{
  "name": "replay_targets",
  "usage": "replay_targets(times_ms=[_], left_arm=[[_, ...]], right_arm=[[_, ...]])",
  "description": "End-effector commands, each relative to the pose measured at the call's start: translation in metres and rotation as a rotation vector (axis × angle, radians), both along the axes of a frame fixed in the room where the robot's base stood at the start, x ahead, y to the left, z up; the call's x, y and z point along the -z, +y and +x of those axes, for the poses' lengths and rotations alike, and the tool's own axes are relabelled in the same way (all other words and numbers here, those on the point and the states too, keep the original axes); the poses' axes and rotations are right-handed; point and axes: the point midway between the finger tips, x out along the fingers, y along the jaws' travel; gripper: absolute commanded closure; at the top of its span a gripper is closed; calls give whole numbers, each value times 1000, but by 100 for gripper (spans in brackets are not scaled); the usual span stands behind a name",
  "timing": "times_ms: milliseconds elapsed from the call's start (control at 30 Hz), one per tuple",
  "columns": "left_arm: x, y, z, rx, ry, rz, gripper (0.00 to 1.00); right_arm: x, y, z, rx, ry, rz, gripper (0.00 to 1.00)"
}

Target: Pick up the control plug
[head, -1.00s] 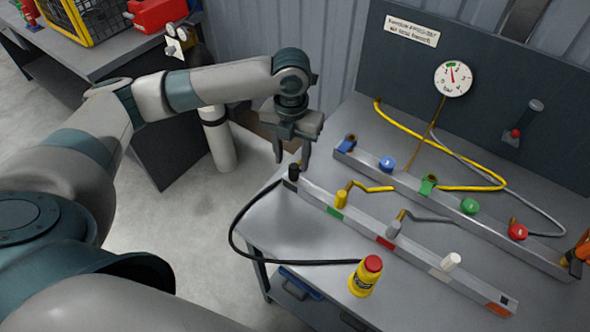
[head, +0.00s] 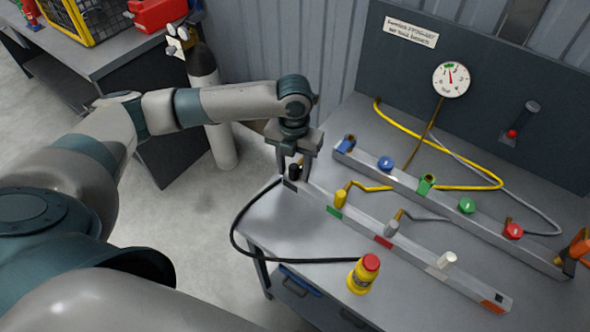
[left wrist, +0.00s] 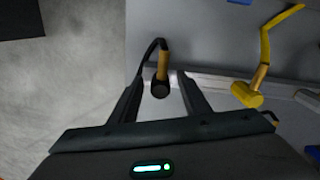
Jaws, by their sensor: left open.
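A black plug (head: 294,171), which I take for the control plug, stands at the near left end of the front rail (head: 362,231). A black cable (head: 236,231) loops from that end down to the front of the bench. In the left wrist view the plug (left wrist: 160,90) shows as a dark round end on a brass-coloured stem. My left gripper (head: 295,177) is open, pointing down over the plug. In the left wrist view its fingers (left wrist: 161,82) lie on either side of the plug, with a gap visible on both sides. My right gripper is not in view.
Behind are the back rail (head: 452,213) with coloured knobs and a gauge (head: 451,79).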

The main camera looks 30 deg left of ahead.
Motion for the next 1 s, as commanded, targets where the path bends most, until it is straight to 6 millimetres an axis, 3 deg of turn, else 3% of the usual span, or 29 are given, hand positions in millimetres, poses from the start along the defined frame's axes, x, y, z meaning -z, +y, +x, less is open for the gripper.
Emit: replay_targets(times_ms=[100, 133, 300, 767, 1000], left_arm=[[0, 0, 0, 0, 0, 0, 57], [0, 0, 0, 0, 0, 0, 62], [0, 0, 0, 0, 0, 0, 100], [-7, 0, 0, 0, -1, -1, 100], [-36, 0, 2, 0, -5, -1, 100]], right_arm=[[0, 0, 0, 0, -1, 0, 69], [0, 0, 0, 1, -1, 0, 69], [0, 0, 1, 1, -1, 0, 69], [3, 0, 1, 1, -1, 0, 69], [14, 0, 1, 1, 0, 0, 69]])
